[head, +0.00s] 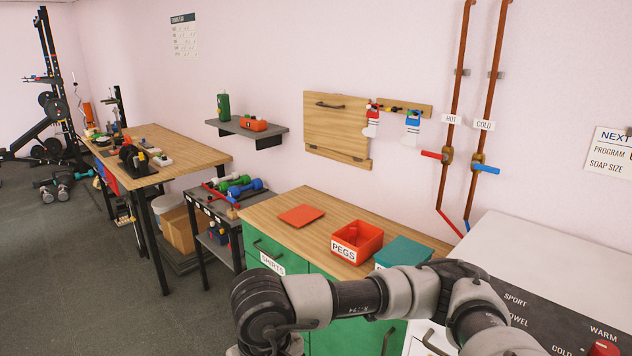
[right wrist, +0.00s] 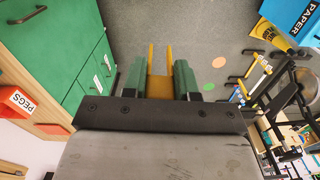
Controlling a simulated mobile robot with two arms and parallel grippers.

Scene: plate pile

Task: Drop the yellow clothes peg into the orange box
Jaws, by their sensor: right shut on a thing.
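The orange box (head: 357,240), labelled PEGS, stands open on the wooden counter in the head view. Its labelled side also shows at the left edge of the right wrist view (right wrist: 15,101). My right gripper (right wrist: 160,76) is shut on the yellow clothes peg (right wrist: 159,88), which sits between its green fingers with its prongs pointing away from the wrist. Grey floor shows behind the peg, and the box lies off to the left in that view. The head view shows an arm of mine across the front but not the right gripper. My left gripper is not in view.
An orange flat lid (head: 301,215) lies on the counter (head: 272,210) left of the box. A teal box (head: 404,252) stands close on its right. Green cabinet doors (right wrist: 72,38) are below the counter. A white machine (head: 560,262) stands at the right.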

